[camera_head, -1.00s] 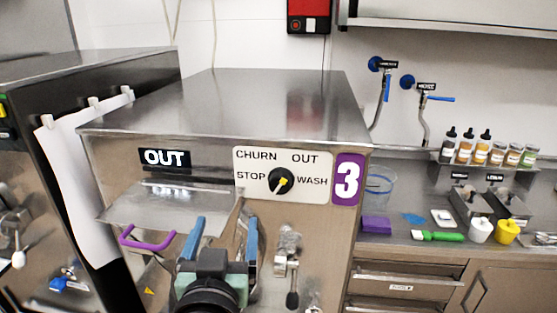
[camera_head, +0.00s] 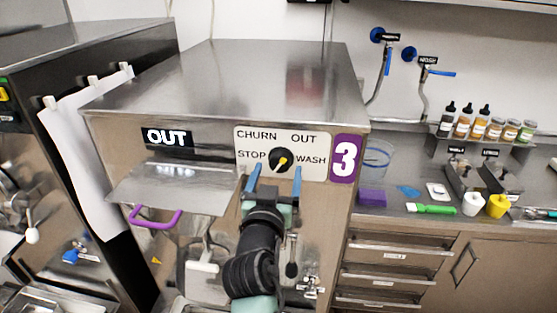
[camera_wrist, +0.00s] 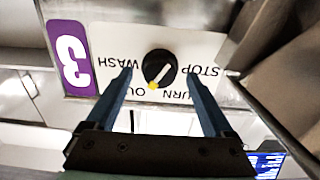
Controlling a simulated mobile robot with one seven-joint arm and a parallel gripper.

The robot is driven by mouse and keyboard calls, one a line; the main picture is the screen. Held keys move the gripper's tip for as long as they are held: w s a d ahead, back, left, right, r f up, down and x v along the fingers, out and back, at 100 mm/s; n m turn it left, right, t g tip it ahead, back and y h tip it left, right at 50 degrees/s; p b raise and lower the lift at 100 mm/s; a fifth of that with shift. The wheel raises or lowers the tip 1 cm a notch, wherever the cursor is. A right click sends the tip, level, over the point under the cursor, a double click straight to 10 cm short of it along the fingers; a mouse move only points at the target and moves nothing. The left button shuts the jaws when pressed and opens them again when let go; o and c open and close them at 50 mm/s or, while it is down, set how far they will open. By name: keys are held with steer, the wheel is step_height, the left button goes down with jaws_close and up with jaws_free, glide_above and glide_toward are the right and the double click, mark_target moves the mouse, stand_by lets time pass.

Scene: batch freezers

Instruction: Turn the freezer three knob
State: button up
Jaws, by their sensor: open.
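The freezer three knob (camera_head: 281,160) is round and black with a yellow-tipped pointer. It sits on a white label panel (camera_head: 313,168) reading CHURN, OUT, STOP and WASH, beside the purple number 3 plate (camera_head: 346,158). In the head view the pointer tilts up and right, toward OUT. In the wrist view the knob (camera_wrist: 159,68) appears upside down, beyond and between the blue fingertips. My gripper (camera_head: 274,172) is open and empty just below the knob; in the wrist view its fingers (camera_wrist: 160,72) straddle the knob with gaps, and I see no contact.
The freezer's flat steel top (camera_head: 225,85) lies above the panel. A steel chute cover (camera_head: 175,188) with a purple handle (camera_head: 155,217) juts out at left. A lever with a black knob (camera_head: 291,270) hangs below right. A counter (camera_head: 400,210) stands at right.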

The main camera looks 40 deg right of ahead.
steer(key=shift+x, duration=1.15)
steer(key=c, duration=1.2)
